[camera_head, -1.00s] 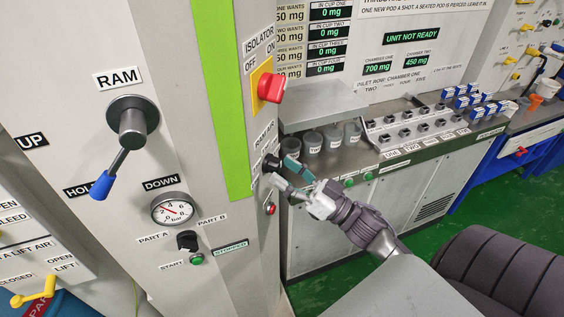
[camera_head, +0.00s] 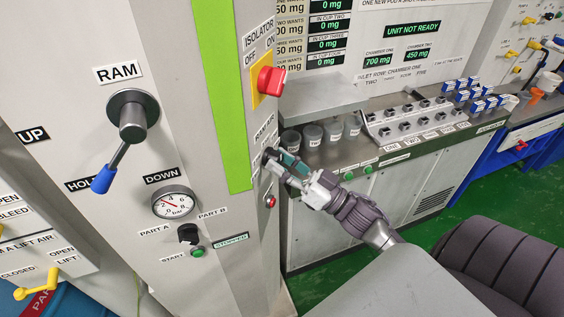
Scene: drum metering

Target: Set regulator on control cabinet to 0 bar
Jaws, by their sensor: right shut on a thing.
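The control cabinet (camera_head: 160,40) is the tall grey column at the left. A black regulator knob (camera_head: 268,154) sits on its right side face, below the red isolator switch, beside a label that is partly hidden. My right gripper (camera_head: 284,166) is at this knob, its fingers shut on it. My left gripper is not in view.
The red isolator (camera_head: 268,82) juts out above my right gripper. The ram lever (camera_head: 127,130) with a blue handle stands out from the front face. A bench (camera_head: 400,150) with cups and a pod rack is behind my right arm.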

